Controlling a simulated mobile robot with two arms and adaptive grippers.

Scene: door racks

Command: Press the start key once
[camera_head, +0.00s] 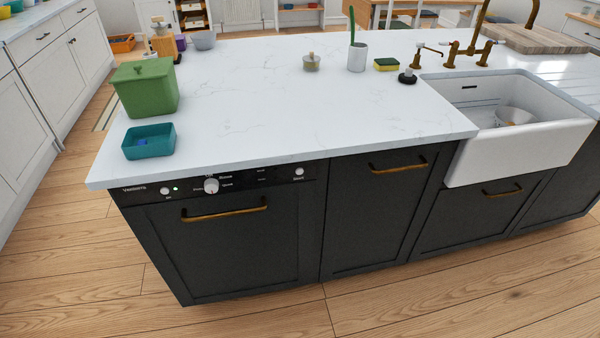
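The start key seems to be the round pale button (299,172) at the right end of the black dishwasher control panel (245,182); its label is too small to read surely. Another round pale button (165,191) sits at the panel's left end, with a small white light beside it. A larger pale dial (211,186) is between them, with small white labels around it. The dark dishwasher door (240,245) below is shut and has a brass handle (225,211). Neither of my grippers is in view.
The white worktop (270,110) overhangs the panel. On it stand a green lidded box (146,88) and a teal tray (149,141) near the left front edge. A white sink (525,135) is at the right. The wooden floor in front is clear.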

